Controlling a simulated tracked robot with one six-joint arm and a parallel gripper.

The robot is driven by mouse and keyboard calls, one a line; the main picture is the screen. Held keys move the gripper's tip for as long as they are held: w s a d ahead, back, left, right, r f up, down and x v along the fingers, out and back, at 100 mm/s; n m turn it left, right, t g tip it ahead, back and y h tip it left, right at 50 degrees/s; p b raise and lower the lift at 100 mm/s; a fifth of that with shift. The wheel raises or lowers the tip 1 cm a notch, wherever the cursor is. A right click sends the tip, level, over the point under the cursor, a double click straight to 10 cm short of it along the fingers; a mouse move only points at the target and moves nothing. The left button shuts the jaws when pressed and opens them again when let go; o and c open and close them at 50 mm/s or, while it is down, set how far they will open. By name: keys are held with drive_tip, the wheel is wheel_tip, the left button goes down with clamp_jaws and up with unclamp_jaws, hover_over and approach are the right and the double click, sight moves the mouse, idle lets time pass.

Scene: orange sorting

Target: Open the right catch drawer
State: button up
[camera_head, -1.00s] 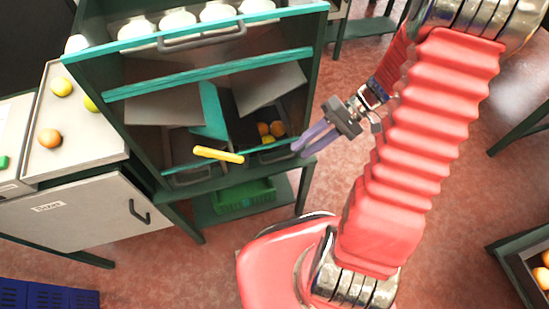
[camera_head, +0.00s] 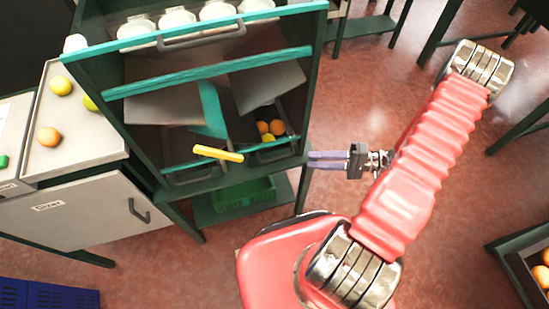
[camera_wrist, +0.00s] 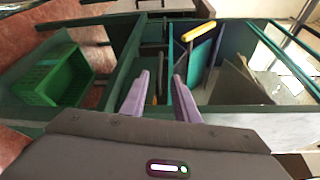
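The right catch drawer (camera_head: 289,147) sits in the lower right of the dark green cabinet, with several oranges (camera_head: 270,128) in it and a grey handle on its front. My gripper (camera_head: 309,160) is just right of that drawer front in the head view, level, fingers pointing left at it. In the wrist view my gripper (camera_wrist: 160,93) shows two purple fingers apart with a gap between them. No hold on the handle can be seen, and whether the fingertips touch the drawer is unclear. The left catch drawer (camera_head: 188,176) is beside it.
A yellow-handled lever (camera_head: 218,154) sticks out in front of the cabinet between the drawers; it also shows in the wrist view (camera_wrist: 198,30). A green crate (camera_head: 245,197) stands on the shelf below. A side table (camera_head: 85,150) with fruit is at left.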

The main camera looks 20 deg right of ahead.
sight(274, 158)
idle(0.4)
drive_tip(key=x, duration=1.3)
drive_tip(key=shift+w+a, duration=0.15)
drive_tip(key=shift+a, duration=0.2)
drive_tip(key=shift+f, duration=0.1)
clamp_jaws()
idle(0.4)
